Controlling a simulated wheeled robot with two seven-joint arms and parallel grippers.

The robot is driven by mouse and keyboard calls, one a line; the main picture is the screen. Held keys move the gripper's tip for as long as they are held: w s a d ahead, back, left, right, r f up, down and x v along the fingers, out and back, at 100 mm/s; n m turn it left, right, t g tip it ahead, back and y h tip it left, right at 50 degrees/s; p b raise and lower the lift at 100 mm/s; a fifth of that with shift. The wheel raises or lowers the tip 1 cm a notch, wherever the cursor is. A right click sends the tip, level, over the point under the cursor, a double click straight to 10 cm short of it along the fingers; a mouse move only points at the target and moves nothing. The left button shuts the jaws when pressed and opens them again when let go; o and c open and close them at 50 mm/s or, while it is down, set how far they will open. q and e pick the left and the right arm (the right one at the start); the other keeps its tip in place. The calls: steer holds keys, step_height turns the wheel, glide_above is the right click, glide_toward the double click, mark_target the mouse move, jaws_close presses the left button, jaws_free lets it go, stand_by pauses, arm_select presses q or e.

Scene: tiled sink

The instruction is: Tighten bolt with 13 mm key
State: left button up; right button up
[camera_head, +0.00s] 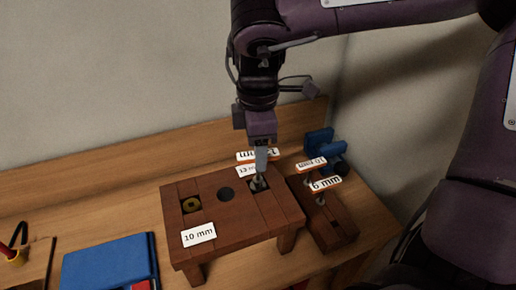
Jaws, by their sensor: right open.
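A brown wooden block on legs (235,228) stands on the bench. I cannot tell if that piece is the bolt or a key end. My right gripper (261,172) points down just above it, open; its fingers partly hide white labels (258,155) behind, whose full text I cannot read. My left gripper is not in view.
A brown rack (328,227) right of the block holds keys with labels 10 mm (311,164) and 6 mm (325,184). Blue objects (320,139) stand behind it. A 10 mm label (198,235) marks the block. A blue case (108,262) lies front left; bench behind it is clear.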

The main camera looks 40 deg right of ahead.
steer(key=shift+r+p, duration=1.3)
steer(key=shift+r, duration=1)
steer(key=shift+f, duration=0.1)
